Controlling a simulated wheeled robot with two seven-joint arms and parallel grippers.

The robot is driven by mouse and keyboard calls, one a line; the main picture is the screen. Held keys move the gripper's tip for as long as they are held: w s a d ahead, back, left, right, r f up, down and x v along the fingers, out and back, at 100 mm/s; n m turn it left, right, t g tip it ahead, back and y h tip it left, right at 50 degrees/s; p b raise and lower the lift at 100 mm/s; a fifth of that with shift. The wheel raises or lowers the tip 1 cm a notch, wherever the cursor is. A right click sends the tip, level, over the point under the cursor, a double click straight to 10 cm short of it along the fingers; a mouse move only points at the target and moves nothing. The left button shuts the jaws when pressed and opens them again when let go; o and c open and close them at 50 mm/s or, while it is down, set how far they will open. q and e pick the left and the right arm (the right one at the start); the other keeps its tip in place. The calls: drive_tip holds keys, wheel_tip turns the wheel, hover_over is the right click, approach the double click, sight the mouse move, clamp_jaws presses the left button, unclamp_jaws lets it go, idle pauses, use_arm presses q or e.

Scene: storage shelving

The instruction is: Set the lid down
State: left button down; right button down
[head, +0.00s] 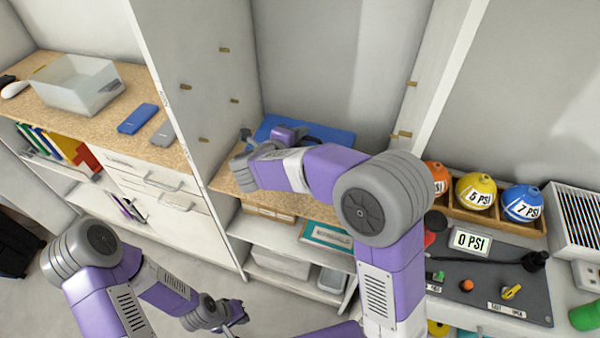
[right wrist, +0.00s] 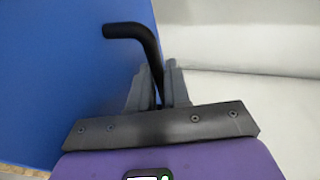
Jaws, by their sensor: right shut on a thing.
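The lid (head: 335,135) is a flat blue panel inside the tall white cabinet, at the level of its wooden shelf. In the right wrist view the lid (right wrist: 50,90) fills the left side, and its black bent handle (right wrist: 130,32) runs between my fingers. My right gripper (right wrist: 158,85) is shut on that handle. In the head view my right gripper (head: 298,132) is over the lid, partly hidden by my arm. Whether the lid touches the shelf is unclear. My left gripper (head: 238,312) hangs low in front of the cabinets, away from the lid; its fingers are too small to read.
The wooden shelf (head: 228,182) lies under the lid between white cabinet walls. Lower shelves hold boxes (head: 270,212). At left, a counter carries a clear bin (head: 75,88) and a blue case (head: 138,118).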

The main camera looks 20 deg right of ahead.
wheel_tip(320, 180, down, 9)
drive_tip(key=b, duration=0.3)
drive_tip(key=shift+f, duration=0.15)
drive_tip(key=c, duration=1.5)
unclamp_jaws()
drive_tip(key=shift+f, duration=0.1)
drive_tip(key=shift+c, duration=0.2)
drive_tip(key=o, duration=0.4)
drive_tip(key=shift+o, duration=0.2)
drive_tip(key=shift+s, duration=0.1)
